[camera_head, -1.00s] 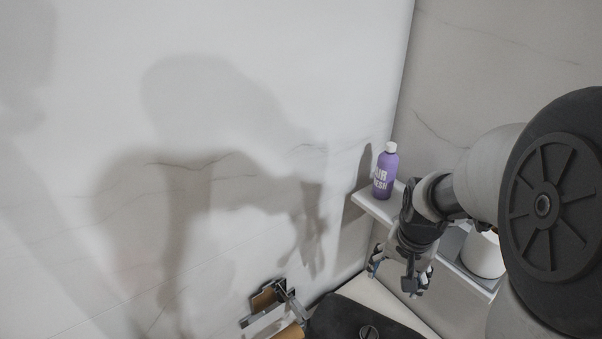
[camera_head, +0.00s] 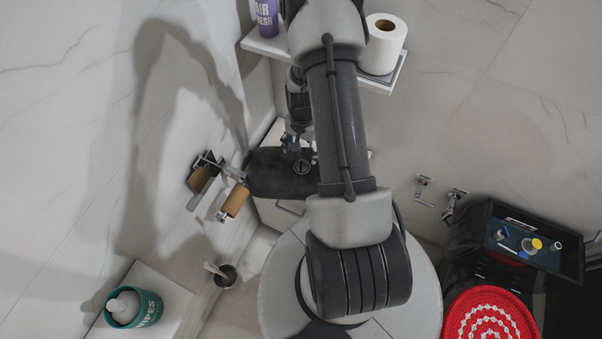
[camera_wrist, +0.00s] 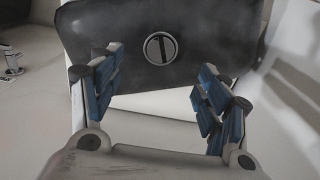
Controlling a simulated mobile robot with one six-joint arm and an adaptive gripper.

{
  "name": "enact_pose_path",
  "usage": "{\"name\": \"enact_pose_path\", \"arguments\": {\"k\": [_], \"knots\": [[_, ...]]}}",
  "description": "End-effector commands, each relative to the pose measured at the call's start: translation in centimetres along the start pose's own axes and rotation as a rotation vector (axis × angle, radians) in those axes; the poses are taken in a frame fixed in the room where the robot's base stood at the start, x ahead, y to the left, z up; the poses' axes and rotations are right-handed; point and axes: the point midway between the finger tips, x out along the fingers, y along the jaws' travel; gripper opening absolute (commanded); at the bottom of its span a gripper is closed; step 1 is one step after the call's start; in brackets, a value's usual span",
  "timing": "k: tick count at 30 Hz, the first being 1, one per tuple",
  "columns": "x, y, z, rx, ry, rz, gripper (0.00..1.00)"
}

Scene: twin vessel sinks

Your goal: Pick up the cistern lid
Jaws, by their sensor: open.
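The cistern lid (camera_head: 265,172) is a dark, rounded slab with a round push button, lying on a pale cistern (camera_head: 278,213) in the middle of the head view. My arm hides its right part. In the wrist view the lid (camera_wrist: 210,35) fills the top, its button facing the camera between my fingers. My gripper (camera_wrist: 162,78) is open, with blue pads apart and nothing between them. In the head view my gripper (camera_head: 300,146) is over the lid's far part; I cannot tell whether it touches.
A shelf (camera_head: 262,46) above holds a purple bottle (camera_head: 264,14) and a paper roll (camera_head: 384,46). Wall holders with cardboard tubes (camera_head: 235,200) are close left of the lid. A wipes tub (camera_head: 134,308), a dark tray (camera_head: 560,262) and a red round mat (camera_head: 490,318) are farther off.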

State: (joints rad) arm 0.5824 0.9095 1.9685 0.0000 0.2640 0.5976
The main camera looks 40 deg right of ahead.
Motion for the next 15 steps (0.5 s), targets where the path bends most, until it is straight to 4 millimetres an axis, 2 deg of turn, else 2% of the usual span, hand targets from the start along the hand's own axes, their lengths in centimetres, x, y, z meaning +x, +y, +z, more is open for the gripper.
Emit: {"name": "enact_pose_path", "arguments": {"k": [1, 6, 15], "knots": [[1.6, 0.1, 0.1, -0.001, -0.003, 0.002, 0.69], [4.5, 0.0, 0.0, -0.001, -0.002, 0.001, 0.69], [6.2, -0.1, -0.2, -0.001, 0.001, 0.000, 0.69]]}}
